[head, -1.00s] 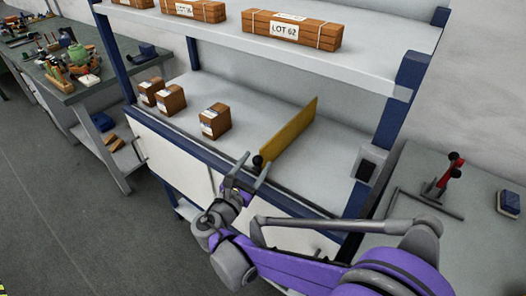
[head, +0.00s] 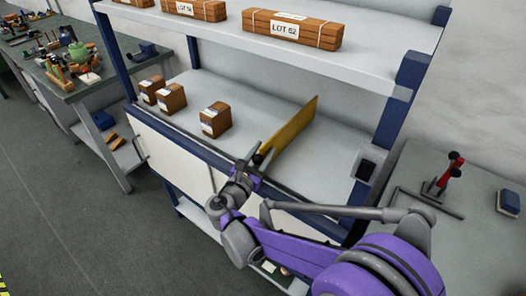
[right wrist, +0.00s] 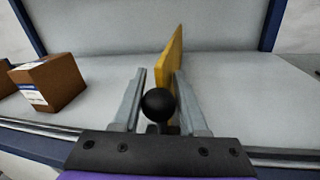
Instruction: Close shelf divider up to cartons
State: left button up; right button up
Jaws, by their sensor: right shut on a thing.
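The yellow shelf divider (head: 291,129) stands upright on the middle shelf, running front to back, with a round black knob (right wrist: 158,105) at its front end. Three brown cartons stand to its left: the nearest carton (head: 215,120), a second carton (head: 171,99) and a third carton (head: 151,89). A clear gap of shelf lies between the nearest carton and the divider. My right gripper (head: 260,158) is at the shelf's front edge, its fingers on either side of the knob, shut on it. The right wrist view shows the nearest carton (right wrist: 48,82) on the left. My left gripper is out of view.
The shelf (head: 335,150) is bare right of the divider. Blue uprights (head: 392,118) frame it, and a front rail runs along its edge. Wooden bundles marked LOT (head: 290,30) lie on the upper shelf. Benches with tools stand left (head: 75,85) and right (head: 470,225).

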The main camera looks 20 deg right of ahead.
grip_shut()
dwell(0.8)
jog(key=w+a, duration=0.3)
jog(key=w, duration=0.1)
jog(key=w+a, duration=0.3)
jog(key=w, duration=0.1)
jog(key=w+a, duration=0.4)
jog(key=shift+w, duration=0.4)
jog(key=o, duration=0.9)
grip_release()
jog(key=shift+o, duration=0.2)
jog(key=shift+s, duration=0.1)
jog(key=v, duration=1)
jog(key=shift+s+a+b, duration=0.2)
jog(key=shift+s+b, duration=0.05)
jog(key=shift+b, duration=0.1)
